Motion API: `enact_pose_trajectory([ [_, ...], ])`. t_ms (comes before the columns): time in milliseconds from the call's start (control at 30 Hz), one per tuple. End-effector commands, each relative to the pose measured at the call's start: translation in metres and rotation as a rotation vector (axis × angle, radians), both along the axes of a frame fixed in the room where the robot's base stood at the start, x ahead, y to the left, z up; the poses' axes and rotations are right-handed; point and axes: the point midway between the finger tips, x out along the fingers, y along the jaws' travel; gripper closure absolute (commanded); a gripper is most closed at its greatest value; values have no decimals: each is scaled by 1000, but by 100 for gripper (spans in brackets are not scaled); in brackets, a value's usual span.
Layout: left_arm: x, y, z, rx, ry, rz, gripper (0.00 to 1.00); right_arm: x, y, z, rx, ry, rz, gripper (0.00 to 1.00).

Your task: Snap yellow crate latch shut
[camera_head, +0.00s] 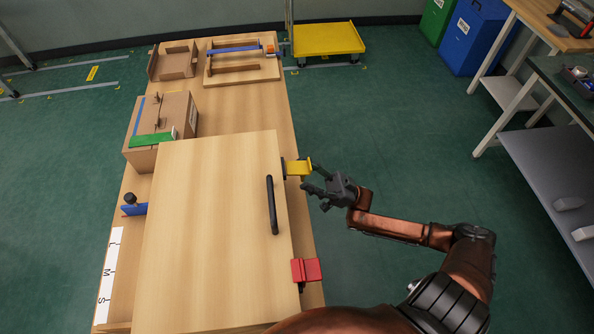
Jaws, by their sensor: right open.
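The wooden crate (208,220) stands on the long wooden table, with a black bar handle (272,205) near the right edge of its top. The yellow latch (298,168) is at the crate's right edge, near the far corner. Whether it is fastened cannot be told at this size. My right gripper (309,178) is open, with its dark fingers pointing left, close by the right side of the yellow latch. Whether a finger touches the latch I cannot tell. A red latch (306,270) is on the same edge, nearer to me. My left gripper is not in view.
A cardboard box (160,125) with green tape and wooden fixtures (240,62) stand on the far part of the table. A blue clamp with a black knob (133,206) is left of the crate. Open green floor lies right of the table.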

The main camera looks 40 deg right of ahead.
Motion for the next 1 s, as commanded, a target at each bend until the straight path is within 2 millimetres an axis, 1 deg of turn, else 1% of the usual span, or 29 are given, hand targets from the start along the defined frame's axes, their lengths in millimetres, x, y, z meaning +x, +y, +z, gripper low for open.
enact_pose_trajectory([
  [100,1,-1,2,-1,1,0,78,5,8,10,0,-1,-1,51],
  [200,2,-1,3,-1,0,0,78,8,13,15,-1,1,-3,51],
  [533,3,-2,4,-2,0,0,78,10,16,17,-1,2,-2,51],
  [1000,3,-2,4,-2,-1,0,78,11,16,17,-1,2,-1,83],
])
